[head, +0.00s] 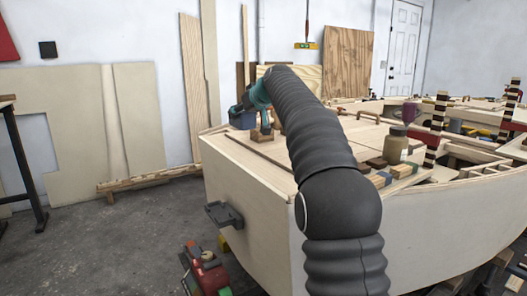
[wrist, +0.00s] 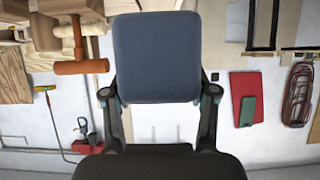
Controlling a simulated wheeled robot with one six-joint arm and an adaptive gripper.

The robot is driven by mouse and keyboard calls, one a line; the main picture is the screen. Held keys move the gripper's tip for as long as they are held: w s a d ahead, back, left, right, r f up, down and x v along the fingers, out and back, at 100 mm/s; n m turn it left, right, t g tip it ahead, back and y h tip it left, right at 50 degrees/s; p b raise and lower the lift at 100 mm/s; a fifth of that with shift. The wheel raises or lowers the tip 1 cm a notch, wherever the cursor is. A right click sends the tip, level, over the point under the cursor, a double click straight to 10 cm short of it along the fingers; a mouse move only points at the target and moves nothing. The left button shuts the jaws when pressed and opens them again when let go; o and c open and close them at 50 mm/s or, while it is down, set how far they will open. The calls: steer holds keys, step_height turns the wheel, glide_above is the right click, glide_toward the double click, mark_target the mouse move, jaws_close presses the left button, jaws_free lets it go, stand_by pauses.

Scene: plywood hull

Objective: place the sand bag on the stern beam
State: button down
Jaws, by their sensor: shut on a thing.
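My gripper (wrist: 158,108) is shut on a blue-grey padded block, the sand bag (wrist: 157,58), with one finger on each side of it in the wrist view. In the head view the sand bag (head: 243,119) shows as a small blue shape left of my gripper, at the hull's far left corner. My arm partly covers this area. A pale beam edge (head: 215,136) runs along the top of the hull's stern end; I take it for the stern beam. I cannot tell whether the bag touches it.
A brown wooden piece (head: 265,134) stands on the deck close to the bag. A dark bracket (head: 224,214) juts from the stern.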

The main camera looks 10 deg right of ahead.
step_height(320, 180, down, 9)
steer(key=shift+d+b, duration=0.15)
steer(key=shift+b, duration=1.1)
steer(key=shift+f, duration=0.2)
steer(key=shift+c, duration=1.6)
jaws_free()
steer(key=shift+r, duration=0.25)
steer(key=v, duration=1.1)
steer(key=shift+s+b, duration=0.45)
steer(key=shift+d, duration=0.1)
